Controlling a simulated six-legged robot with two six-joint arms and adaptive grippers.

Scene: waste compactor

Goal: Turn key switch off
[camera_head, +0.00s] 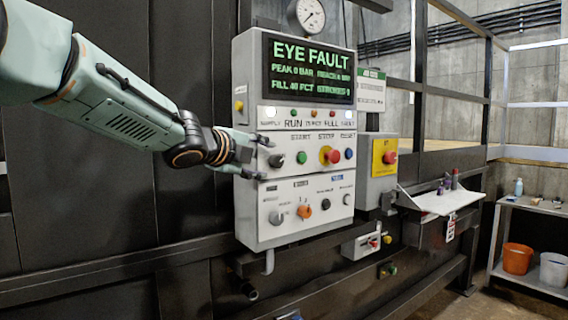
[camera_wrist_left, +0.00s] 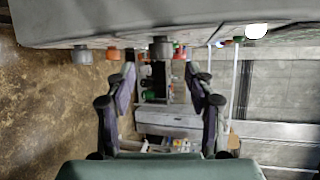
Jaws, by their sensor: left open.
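The control panel (camera_head: 290,235) is a light grey box with a lit screen reading EYE FAULT. My left gripper (camera_head: 263,158) is open at the panel's left side, one finger above the knob's level and one below. Contact cannot be told. The knob's turned position is unclear. My right gripper is not in view.
Beside the knob are a green button (camera_head: 302,157) and a red mushroom button (camera_head: 332,155). Below are another grey knob (camera_head: 276,217) and an orange knob (camera_head: 304,211). A yellow-plated emergency stop box (camera_head: 378,185) and a white shelf (camera_head: 440,200) stand to the right.

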